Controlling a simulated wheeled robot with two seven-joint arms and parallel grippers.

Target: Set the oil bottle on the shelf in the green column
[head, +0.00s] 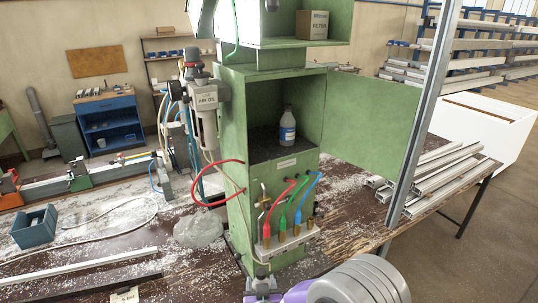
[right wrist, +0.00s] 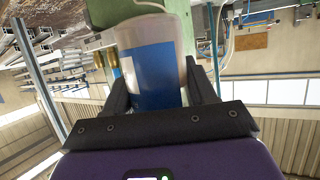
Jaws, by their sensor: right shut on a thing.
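The green column (head: 235,165) stands on the bench with its door (head: 375,115) open to the right. Its open compartment has a dark shelf (head: 262,145). A pale bottle with a blue label (head: 287,128) stands upright on that shelf, untouched by any gripper. In the right wrist view my right gripper (right wrist: 160,98) is shut on a white bottle with a blue label (right wrist: 150,65), one finger on each side. Its purple hand shows at the bottom edge of the head view, below the column; the held bottle is not clearly seen there. My left gripper is out of view.
Red, green and blue hoses (head: 297,190) and brass fittings stick out of the column's front. An air-oil unit (head: 205,105) is on its left side. A tall metal profile (head: 425,110) rises at the right, near stacked profiles (head: 445,170). A filter box (head: 312,25) is on top.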

